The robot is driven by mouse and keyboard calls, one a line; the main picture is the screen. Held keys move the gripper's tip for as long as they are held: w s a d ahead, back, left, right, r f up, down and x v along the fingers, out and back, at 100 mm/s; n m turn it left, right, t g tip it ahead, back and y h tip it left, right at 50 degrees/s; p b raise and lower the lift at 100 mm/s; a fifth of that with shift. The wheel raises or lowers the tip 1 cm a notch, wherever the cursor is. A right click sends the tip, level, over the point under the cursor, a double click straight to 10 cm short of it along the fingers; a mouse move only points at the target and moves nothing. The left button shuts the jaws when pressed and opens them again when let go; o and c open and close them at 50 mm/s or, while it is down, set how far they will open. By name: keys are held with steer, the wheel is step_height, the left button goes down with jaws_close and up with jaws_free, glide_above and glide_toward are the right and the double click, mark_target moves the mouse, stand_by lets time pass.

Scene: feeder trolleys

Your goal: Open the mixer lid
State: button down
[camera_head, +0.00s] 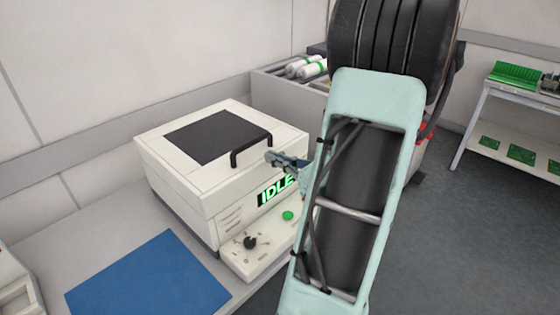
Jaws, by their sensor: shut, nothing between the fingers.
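The mixer (180,192) is a white box on the bench at the centre left. Its lid (160,138) is down, with a dark panel (212,137) on top and a black bar handle (236,155) near the front right edge. A green button (288,215) and a black knob (250,242) are on the lower front panel. My gripper (270,156) is shut and empty, right beside the right end of the handle. I cannot tell whether it touches the handle. My arm hides the mixer's right side.
A blue mat (148,278) lies on the bench in front of the mixer. A grey bin (272,88) with white cylinders (306,67) stands behind. A white trolley (500,98) with green boards is at the far right. Open floor (450,240) lies to the right.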

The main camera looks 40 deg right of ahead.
mark_target(260, 158)
steer(key=w, duration=0.5)
steer(key=shift+w+a+f, duration=0.25)
steer(key=shift+w+f, duration=0.05)
steer(key=shift+f, duration=0.1)
steer(key=shift+r, duration=0.1)
